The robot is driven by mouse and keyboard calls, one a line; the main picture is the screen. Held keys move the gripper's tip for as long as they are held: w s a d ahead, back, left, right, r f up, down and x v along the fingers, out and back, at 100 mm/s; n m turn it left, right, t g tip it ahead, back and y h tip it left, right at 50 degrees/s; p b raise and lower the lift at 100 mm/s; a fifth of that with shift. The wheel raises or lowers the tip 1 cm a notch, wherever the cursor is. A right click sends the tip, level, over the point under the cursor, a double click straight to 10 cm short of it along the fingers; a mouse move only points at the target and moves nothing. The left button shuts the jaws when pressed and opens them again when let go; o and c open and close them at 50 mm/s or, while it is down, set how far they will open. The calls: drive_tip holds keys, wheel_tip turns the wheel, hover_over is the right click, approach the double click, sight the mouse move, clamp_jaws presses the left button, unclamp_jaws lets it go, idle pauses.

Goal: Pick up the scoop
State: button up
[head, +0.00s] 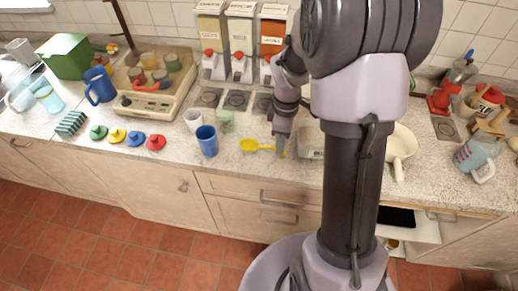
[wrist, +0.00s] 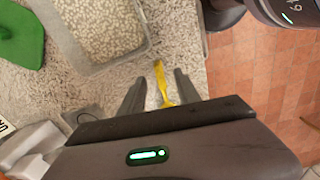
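The yellow scoop (head: 254,146) lies on the speckled counter near its front edge, right of a blue cup. In the wrist view a slim part of the yellow scoop (wrist: 161,78) shows between my fingers, running down behind the gripper body. My gripper (head: 279,146) points down at the scoop's right end. In the wrist view my gripper (wrist: 160,88) has its two dark fingers apart, one on each side of the yellow part, with gaps showing. The rest of the scoop is hidden by the gripper body.
A clear-walled container (wrist: 105,30) is close to the fingers in the wrist view. The blue cup (head: 207,140) and a white cup (head: 193,120) stand left of the scoop, and a cream pan (head: 400,146) to the right. Dispensers (head: 240,40) stand behind.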

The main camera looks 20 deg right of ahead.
sight(262, 148)
wheel_tip(262, 148, down, 5)
drive_tip(key=shift+w+r+b, duration=0.1)
drive_tip(key=shift+w+b, duration=0.05)
drive_tip(key=shift+b, duration=0.95)
drive_tip(key=shift+r, duration=0.15)
clamp_jaws()
